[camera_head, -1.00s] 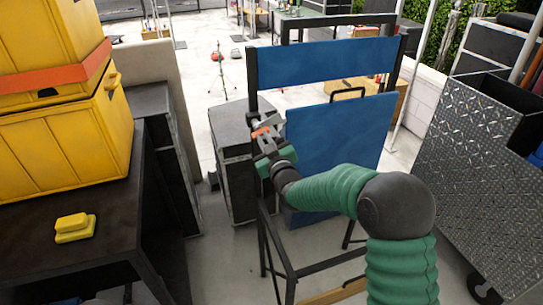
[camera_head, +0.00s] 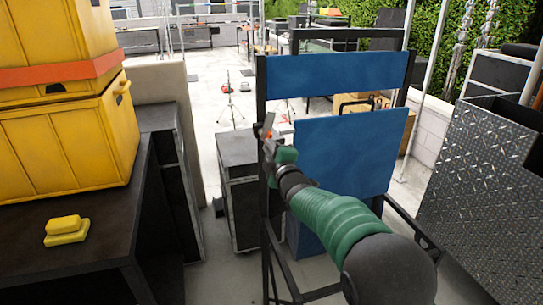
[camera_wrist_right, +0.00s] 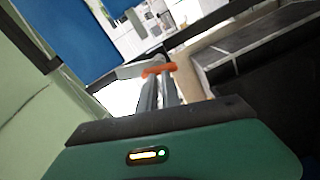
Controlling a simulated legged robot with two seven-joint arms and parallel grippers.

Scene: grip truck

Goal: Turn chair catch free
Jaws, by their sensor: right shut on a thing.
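The tall folding chair has a black frame with a blue back band (camera_head: 335,74) and a blue panel (camera_head: 345,150) below it. The orange-and-grey catch (camera_head: 268,122) is at the chair's left post (camera_head: 261,85). My right gripper (camera_head: 269,138) is shut on the catch, its arm reaching in from the lower right. In the right wrist view, the orange part of the catch (camera_wrist_right: 158,69) shows at the ends of my close-set grey fingers (camera_wrist_right: 160,92). The exact contact is small and partly hidden. My left gripper is not in view.
A dark bench (camera_head: 100,220) at left holds yellow cases (camera_head: 60,130) and a small yellow block (camera_head: 67,230). A black case (camera_head: 238,160) stands close behind the chair's left post. A diamond-plate metal cart (camera_head: 480,190) stands at right.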

